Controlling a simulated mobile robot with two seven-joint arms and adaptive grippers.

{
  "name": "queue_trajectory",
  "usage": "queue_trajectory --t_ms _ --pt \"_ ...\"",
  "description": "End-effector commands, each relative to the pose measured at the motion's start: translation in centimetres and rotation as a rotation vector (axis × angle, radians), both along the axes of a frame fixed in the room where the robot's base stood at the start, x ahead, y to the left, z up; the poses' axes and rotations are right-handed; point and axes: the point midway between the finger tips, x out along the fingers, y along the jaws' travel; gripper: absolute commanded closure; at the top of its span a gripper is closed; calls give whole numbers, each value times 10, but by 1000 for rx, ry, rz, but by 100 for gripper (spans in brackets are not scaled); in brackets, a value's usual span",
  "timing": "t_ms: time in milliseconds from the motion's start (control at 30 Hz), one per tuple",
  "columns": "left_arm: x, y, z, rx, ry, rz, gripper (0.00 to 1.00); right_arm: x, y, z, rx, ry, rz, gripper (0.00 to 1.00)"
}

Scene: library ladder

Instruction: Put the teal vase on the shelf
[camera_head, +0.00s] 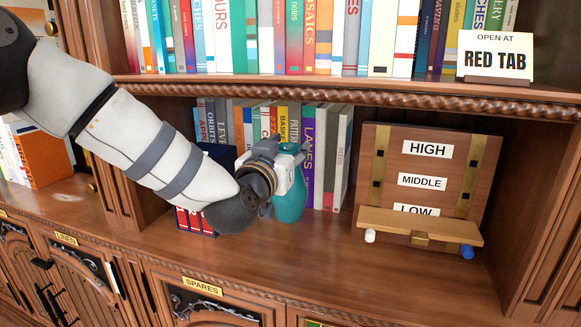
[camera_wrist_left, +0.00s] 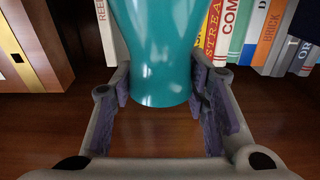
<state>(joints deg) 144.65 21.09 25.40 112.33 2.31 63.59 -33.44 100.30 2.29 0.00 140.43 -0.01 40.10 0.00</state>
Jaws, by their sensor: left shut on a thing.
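The teal vase (camera_head: 290,203) is upright at the lower shelf level of the bookcase, in front of the books. My left gripper (camera_head: 292,172) reaches in from the left and is shut on the vase. In the left wrist view the vase (camera_wrist_left: 158,60) is between the two finger pads of the gripper (camera_wrist_left: 165,98). I cannot tell whether its base touches the wood. To the right is a wooden board marked HIGH, MIDDLE and LOW, with a small shelf (camera_head: 410,225) fixed at the LOW level, partly covering that label. The small shelf is empty. My right gripper is not seen.
Several books (camera_head: 330,150) stand behind the vase. An upper bookcase ledge (camera_head: 350,96) runs above, with books and a RED TAB sign (camera_head: 495,58). A white knob (camera_head: 370,236) and a blue knob (camera_head: 467,252) sit below the small shelf. The wood between vase and board is clear.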

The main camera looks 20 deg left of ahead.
Motion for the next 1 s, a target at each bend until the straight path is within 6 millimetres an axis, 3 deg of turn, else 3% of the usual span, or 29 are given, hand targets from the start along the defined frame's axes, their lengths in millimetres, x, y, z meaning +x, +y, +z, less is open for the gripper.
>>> queue_trajectory --t_ms 33,100,367,400,467,500,833,1000 --pt "7 -1 -41 -1 41 0 100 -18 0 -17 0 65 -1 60" --pt "9 -3 -52 0 39 1 100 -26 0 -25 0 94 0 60" --pt "5 -6 -46 2 20 1 100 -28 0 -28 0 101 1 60" --pt "5 -6 -46 2 22 1 54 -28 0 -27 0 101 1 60" --pt "5 -6 -46 2 21 1 40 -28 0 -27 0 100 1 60" --pt "5 -6 -45 2 21 1 38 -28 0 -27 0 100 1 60" --pt "1 -6 -44 2 19 0 38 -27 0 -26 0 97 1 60" --pt "-31 -5 -40 3 15 -1 38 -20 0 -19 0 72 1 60"
